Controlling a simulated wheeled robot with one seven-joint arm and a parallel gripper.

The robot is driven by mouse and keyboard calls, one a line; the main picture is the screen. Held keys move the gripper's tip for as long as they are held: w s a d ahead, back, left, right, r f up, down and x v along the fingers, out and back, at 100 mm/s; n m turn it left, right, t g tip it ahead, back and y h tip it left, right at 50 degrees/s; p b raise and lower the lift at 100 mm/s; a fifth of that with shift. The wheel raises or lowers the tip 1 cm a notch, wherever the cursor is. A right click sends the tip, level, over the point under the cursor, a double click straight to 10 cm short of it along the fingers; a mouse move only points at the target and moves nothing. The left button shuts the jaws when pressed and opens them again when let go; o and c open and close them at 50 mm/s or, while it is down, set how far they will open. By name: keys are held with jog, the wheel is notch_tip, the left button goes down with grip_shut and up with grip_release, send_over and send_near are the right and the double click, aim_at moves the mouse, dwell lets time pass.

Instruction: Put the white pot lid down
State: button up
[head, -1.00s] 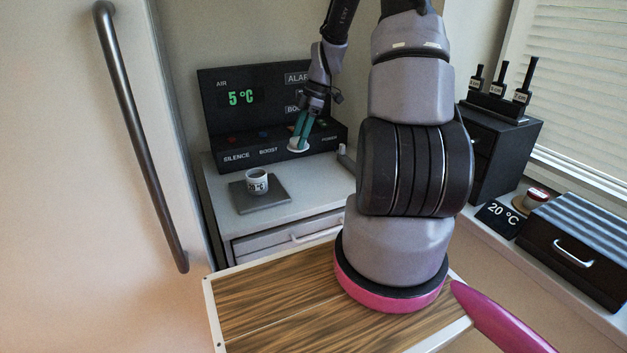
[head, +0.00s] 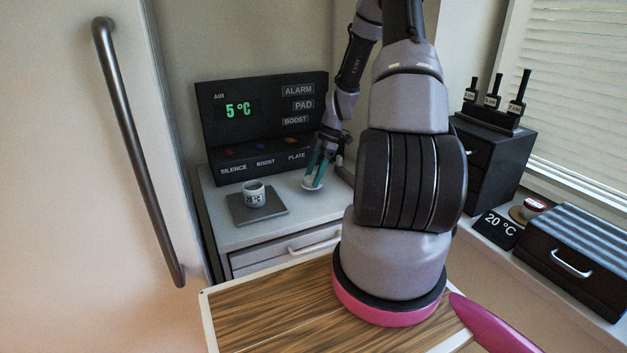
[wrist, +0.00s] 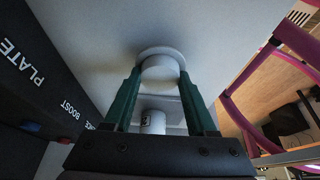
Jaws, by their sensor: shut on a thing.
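The white pot lid (head: 312,186) is low over the grey-white counter top, to the right of the pot. It also shows in the wrist view (wrist: 160,68), between the fingertips. My gripper (head: 318,176) is shut on the lid; its teal fingers (wrist: 160,90) hold it from both sides. I cannot tell whether the lid touches the counter. The small white pot (head: 254,196), marked with a temperature, stands upright and open on a dark square plate (head: 273,206).
A black control panel (head: 262,120) reading 5 °C stands behind the counter (head: 240,236). A tall door handle (head: 135,150) is at left. A black drawer box (head: 492,160) and a 20 °C sign (head: 497,228) are at right. The counter's front right is clear.

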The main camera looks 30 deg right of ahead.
jog(key=shift+f, duration=0.8)
jog(key=o, duration=1.3)
jog(key=shift+f, duration=0.1)
jog(key=shift+o, duration=0.2)
